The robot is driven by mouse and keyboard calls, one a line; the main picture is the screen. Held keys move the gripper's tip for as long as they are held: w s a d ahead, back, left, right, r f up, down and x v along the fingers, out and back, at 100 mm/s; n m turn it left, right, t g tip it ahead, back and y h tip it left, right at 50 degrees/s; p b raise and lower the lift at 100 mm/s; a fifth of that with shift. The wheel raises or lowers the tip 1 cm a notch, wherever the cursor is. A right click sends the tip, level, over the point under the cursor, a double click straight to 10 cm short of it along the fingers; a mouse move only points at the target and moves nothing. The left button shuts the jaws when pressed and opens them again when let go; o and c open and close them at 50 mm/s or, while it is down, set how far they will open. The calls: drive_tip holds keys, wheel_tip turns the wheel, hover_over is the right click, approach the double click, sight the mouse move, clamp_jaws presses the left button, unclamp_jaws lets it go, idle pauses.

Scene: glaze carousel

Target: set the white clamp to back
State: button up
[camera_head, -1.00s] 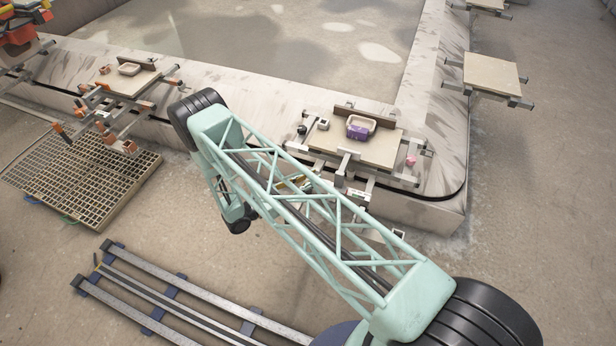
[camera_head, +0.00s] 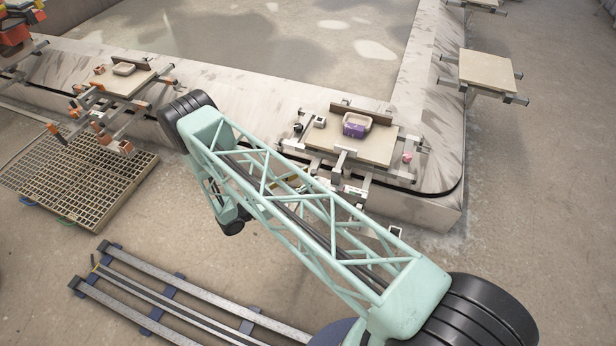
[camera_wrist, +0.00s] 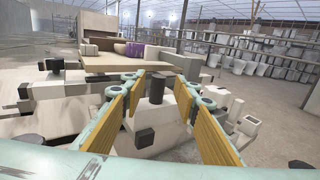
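In the wrist view my gripper (camera_wrist: 160,92) is open. Its teal fingers with yellow pads stand on either side of a dark round knob (camera_wrist: 156,88) on a pale, whitish clamp-like body (camera_wrist: 155,118). I see no clear contact between pads and knob. I cannot tell for certain that this is the white clamp, or its setting. My arm crosses in front of the carrier's near side and hides the gripper there.
A small white block (camera_head: 320,121) and a pink piece (camera_head: 407,157) sit on the corner carrier. Another carrier with orange parts (camera_head: 122,84) stands left, by a floor grate (camera_head: 75,180). An empty board (camera_head: 487,70) is at right. Metal bars (camera_wrist: 60,88) lie left of my fingers.

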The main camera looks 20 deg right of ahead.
drive_tip(key=v, duration=1.1)
drive_tip(key=shift+d, duration=0.1)
idle(0.6)
drive_tip(key=s+d+r+m+g+y, duration=0.2)
drive_tip(key=d+r+m+g, duration=0.15)
drive_tip(key=r, duration=0.95)
drive_tip(key=s+d+r+m+g+y, duration=0.2)
drive_tip(key=r+m, duration=0.2)
drive_tip(key=r, duration=0.9)
drive_tip(key=s+d+r+m+g+y, duration=0.2)
drive_tip(key=d+r+m+g, duration=0.1)
drive_tip(key=r, duration=1)
drive_tip(key=s+d+r+m+y, duration=0.3)
drive_tip(key=s+r+m+y, duration=0.2)
drive_tip(key=s+r, duration=0.95)
drive_tip(key=s+a+r+m+t+y, duration=0.2)
drive_tip(key=s+r, duration=0.4)
drive_tip(key=s, duration=0.4)
drive_tip(key=s+a+r+m+t+y, duration=0.2)
drive_tip(key=s+r+m+t+y, duration=0.2)
drive_tip(key=s, duration=0.7)
drive_tip(key=shift+s+r+t, duration=0.25)
drive_tip(key=shift+r+t, duration=0.4)
drive_tip(key=shift+r, duration=0.65)
